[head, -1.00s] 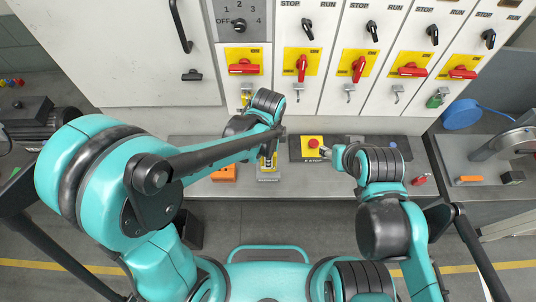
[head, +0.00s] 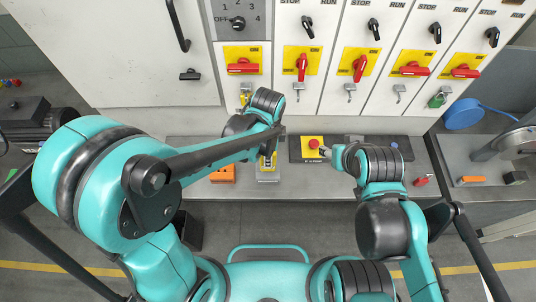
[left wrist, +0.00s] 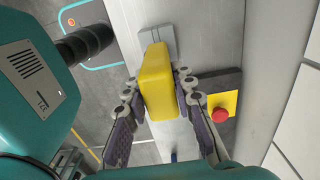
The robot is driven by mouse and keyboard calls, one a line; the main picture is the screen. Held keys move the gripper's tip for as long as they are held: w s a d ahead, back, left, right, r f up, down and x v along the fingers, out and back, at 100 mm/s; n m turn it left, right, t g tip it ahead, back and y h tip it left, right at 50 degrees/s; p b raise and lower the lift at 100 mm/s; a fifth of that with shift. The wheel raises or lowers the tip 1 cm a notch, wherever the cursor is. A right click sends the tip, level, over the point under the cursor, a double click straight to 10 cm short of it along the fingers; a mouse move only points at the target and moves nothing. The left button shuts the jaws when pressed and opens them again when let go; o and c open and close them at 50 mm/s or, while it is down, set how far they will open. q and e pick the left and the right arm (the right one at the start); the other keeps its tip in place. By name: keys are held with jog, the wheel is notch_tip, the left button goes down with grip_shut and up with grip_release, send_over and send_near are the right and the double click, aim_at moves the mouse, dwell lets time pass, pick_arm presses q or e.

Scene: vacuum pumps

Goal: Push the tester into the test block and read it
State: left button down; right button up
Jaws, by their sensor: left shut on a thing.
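The yellow tester (left wrist: 157,80) is held between the fingers of my left gripper (left wrist: 156,92) in the left wrist view. In the head view only a small part of the tester (head: 269,162) shows below my left wrist. The light grey test block (head: 269,178) sits on the bench right at the tester's lower end. A grey piece that looks like this block (left wrist: 152,34) shows at the tester's far end in the left wrist view. How deep the tester sits is hidden, and no reading is visible. My right gripper (head: 328,154) is by the red stop button; its fingers are too small to judge.
The red stop button (head: 314,143) is on a yellow plate on a dark panel, right of the tester. An orange box (head: 223,174) lies left of the block. A cabinet with red switch handles (head: 301,66) rises behind. A red padlock-like item (head: 421,180) lies at right.

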pick_arm(q)
jog(key=shift+f+b, duration=0.75)
jog(key=shift+f, duration=0.2)
jog(key=shift+f, duration=0.25)
jog(key=c, duration=1.2)
grip_release()
jog(key=shift+r, duration=0.1)
notch_tip(320, 180, up, 12)
jog(key=shift+f, duration=0.1)
